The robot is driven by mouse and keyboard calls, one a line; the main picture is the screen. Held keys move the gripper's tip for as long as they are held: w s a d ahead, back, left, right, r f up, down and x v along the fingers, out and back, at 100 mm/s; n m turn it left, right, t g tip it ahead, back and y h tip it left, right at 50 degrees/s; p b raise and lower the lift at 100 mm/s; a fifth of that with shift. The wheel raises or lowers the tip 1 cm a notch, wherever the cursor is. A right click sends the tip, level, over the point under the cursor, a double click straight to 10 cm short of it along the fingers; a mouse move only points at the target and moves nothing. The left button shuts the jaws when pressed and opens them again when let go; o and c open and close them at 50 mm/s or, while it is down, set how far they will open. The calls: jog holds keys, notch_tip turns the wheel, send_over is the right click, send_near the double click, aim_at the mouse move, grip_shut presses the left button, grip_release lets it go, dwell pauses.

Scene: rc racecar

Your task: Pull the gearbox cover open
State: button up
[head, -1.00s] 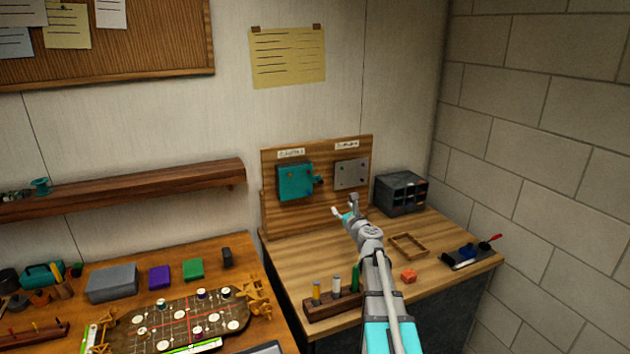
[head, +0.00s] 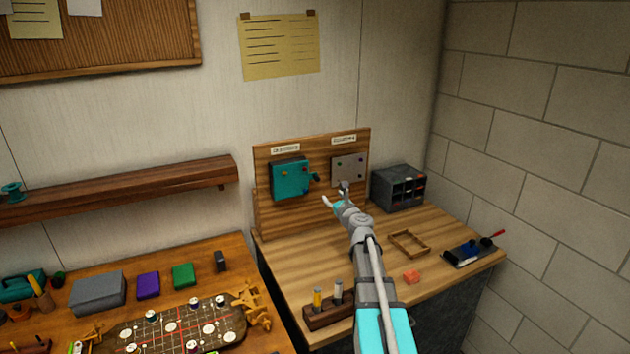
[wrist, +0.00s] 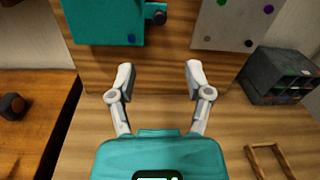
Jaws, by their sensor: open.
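The gearbox appears to be the teal box (head: 290,180) mounted on the upright wooden board (head: 275,222), below a small label. A dark knob or handle (head: 315,177) sticks out from its right side. In the wrist view the box (wrist: 105,22) is at the upper left, with its dark knob (wrist: 156,15) at its right edge. My gripper (head: 336,194) is open and empty in front of the board, below and to the right of the box. In the wrist view my gripper's fingers (wrist: 159,75) are spread apart and touch nothing.
A grey plate (head: 348,170) sits on the board right of the teal box. A dark compartment box (head: 398,188) stands right of the board.

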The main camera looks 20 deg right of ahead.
aim_at(318, 180)
jog(key=shift+w, duration=0.15)
jog(key=w, duration=1.3)
jog(key=shift+w+d, duration=0.25)
jog(key=shift+d, duration=0.05)
jog(key=shift+c, duration=0.3)
grip_shut()
